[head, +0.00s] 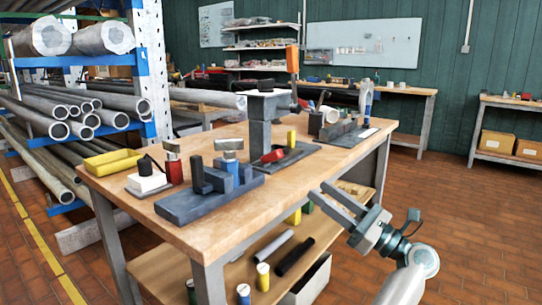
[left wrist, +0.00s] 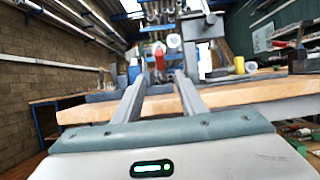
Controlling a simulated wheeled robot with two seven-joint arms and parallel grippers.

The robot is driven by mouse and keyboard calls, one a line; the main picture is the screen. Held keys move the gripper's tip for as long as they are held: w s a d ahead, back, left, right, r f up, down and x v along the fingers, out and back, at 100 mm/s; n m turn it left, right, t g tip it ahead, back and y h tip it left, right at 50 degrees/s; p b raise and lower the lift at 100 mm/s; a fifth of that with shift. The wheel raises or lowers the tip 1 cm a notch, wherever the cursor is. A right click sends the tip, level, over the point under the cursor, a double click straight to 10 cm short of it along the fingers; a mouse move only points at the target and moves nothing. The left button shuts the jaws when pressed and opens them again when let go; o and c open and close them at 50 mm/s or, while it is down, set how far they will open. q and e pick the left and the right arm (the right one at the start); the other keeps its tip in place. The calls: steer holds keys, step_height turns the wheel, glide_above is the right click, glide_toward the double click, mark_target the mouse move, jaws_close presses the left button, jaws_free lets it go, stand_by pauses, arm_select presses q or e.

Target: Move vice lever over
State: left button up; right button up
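A grey vice-like post (head: 259,135) stands on a dark plate on the wooden workbench (head: 255,215). A dark upright lever with an orange-red grip (head: 292,58) rises at its right side. A dark blue-grey block fixture (head: 185,208) lies nearer the bench's front corner. My left gripper (head: 317,190) is beside the bench's right edge in the head view, apart from the post and lever. It is open and empty; the left wrist view shows its two fingers (left wrist: 160,77) apart, pointing toward the bench. The grey post (left wrist: 203,28) shows beyond them. My right gripper is not in view.
A yellow tray (head: 112,163), a red block (head: 273,156) and several small tools stand on the bench. A pipe rack (head: 148,65) is close on the left. A lower shelf (head: 240,270) holds cylinders. The brick floor (head: 470,220) at right is clear.

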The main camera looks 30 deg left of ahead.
mark_target(272, 155)
arm_select(q)
steer(key=x, duration=1.7)
steer(key=shift+a+r, duration=0.1)
jaws_close()
